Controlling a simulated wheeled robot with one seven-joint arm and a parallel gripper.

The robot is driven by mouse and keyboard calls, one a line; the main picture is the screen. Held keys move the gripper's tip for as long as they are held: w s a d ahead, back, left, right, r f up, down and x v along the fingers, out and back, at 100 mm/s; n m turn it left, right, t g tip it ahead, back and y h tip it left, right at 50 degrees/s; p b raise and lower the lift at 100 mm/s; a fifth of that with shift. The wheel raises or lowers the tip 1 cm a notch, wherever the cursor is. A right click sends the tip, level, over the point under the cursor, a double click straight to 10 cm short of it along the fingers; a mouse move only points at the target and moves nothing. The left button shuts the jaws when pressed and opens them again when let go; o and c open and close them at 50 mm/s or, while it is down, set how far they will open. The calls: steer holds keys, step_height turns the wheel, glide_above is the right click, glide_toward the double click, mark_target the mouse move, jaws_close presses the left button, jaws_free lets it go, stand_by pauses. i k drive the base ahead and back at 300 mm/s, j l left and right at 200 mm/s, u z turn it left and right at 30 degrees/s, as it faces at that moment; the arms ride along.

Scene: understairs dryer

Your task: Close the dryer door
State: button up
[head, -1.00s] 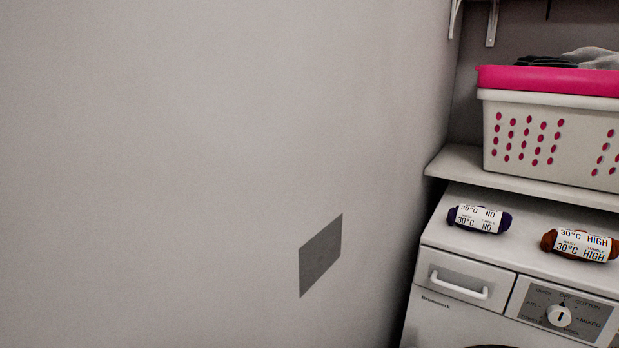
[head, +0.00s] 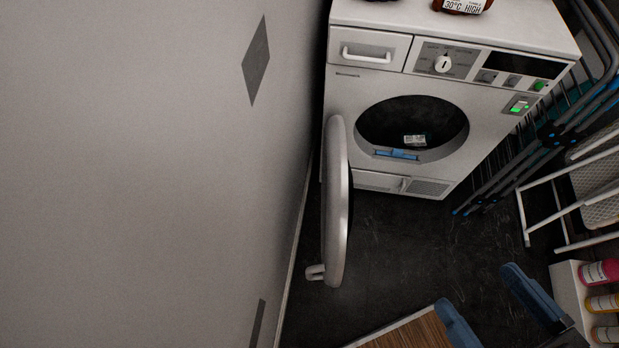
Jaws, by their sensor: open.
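The white dryer (head: 440,82) stands at the top centre of the head view, facing me. Its round door (head: 337,205) is swung wide open to the left, seen nearly edge-on close to the wall, with a small handle (head: 316,272) at its lower end. The dark drum opening (head: 385,117) is uncovered. A small pale labelled item (head: 414,140) lies inside, and a blue part (head: 396,154) sits at the lower rim. My gripper (head: 478,288) shows blue fingers at the lower right, spread open and empty, apart from the door.
A grey wall (head: 150,180) fills the left side. Folded racks (head: 560,140) and a white-framed chair (head: 590,195) crowd the right. A white box of bottles (head: 570,290) and a wooden-topped piece (head: 405,335) are near the bottom. Dark floor (head: 400,240) is clear between.

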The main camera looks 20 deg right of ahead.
mark_target(338, 187)
steer(key=j, duration=0.15)
steer(key=i+l+u, duration=0.1)
steer(key=l+u, duration=0.15)
steer(key=l, duration=0.25)
steer(key=l+u, duration=0.15)
steer(key=u, duration=0.35)
